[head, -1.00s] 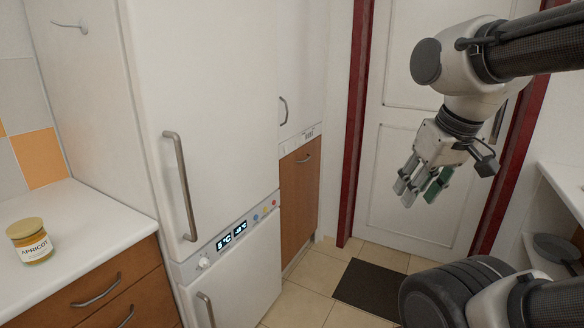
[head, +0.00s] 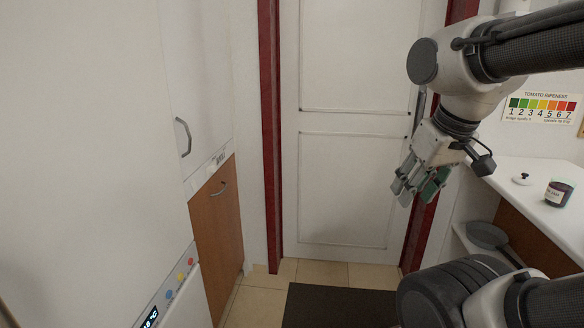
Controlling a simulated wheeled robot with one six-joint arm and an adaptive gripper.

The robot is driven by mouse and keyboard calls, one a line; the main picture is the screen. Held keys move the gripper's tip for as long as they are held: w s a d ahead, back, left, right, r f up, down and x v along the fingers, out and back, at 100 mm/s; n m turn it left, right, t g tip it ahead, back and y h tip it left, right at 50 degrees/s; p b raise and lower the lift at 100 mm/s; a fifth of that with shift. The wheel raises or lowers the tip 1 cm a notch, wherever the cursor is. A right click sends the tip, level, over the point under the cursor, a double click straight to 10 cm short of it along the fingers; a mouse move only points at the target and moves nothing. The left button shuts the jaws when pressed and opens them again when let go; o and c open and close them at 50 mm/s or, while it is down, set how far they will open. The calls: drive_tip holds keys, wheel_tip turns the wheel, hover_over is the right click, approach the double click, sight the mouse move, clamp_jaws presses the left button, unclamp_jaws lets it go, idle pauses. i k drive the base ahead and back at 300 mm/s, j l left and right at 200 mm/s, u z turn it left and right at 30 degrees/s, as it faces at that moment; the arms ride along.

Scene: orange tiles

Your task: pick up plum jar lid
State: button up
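A small dark jar (head: 558,193) with a pale label stands on the white counter at the far right of the head view. Its label is too small to read, so I cannot tell whether it is the plum jar, and I cannot make out a separate lid on it. A small white round lid with a dark knob (head: 522,180) lies on the counter just left of the jar. My gripper (head: 417,194) hangs in the air in front of the door, left of the counter and apart from both. Its fingers are spread and nothing shows between them.
The white counter (head: 510,168) has an open shelf below with a grey pan (head: 488,236). A tomato ripeness chart (head: 541,107) hangs above. A white door (head: 355,190) with red frame stands ahead, a dark mat (head: 335,306) before it. A tall white fridge (head: 85,150) fills the left.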

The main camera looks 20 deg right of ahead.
sight(523, 180)
drive_tip(key=i+z, duration=0.55)
drive_tip(key=z, duration=0.15)
drive_tip(key=i+z, duration=0.35)
drive_tip(key=i+j+z, duration=0.1)
drive_tip(key=i+z, duration=0.25)
drive_tip(key=z, duration=0.15)
drive_tip(key=i+j+z, duration=0.2)
drive_tip(key=z, duration=0.3)
drive_tip(key=i+j+z, duration=0.35)
drive_tip(key=z, duration=0.15)
drive_tip(key=i+j+z, duration=0.2)
drive_tip(key=j+z, duration=0.3)
drive_tip(key=i+j+z, duration=0.1)
drive_tip(key=j+z, duration=0.15)
drive_tip(key=i+j+z, duration=0.1)
drive_tip(key=j+z, duration=0.15)
drive_tip(key=j, duration=0.15)
drive_tip(key=j+z, duration=0.25)
drive_tip(key=i+j, duration=0.05)
drive_tip(key=j, duration=0.05)
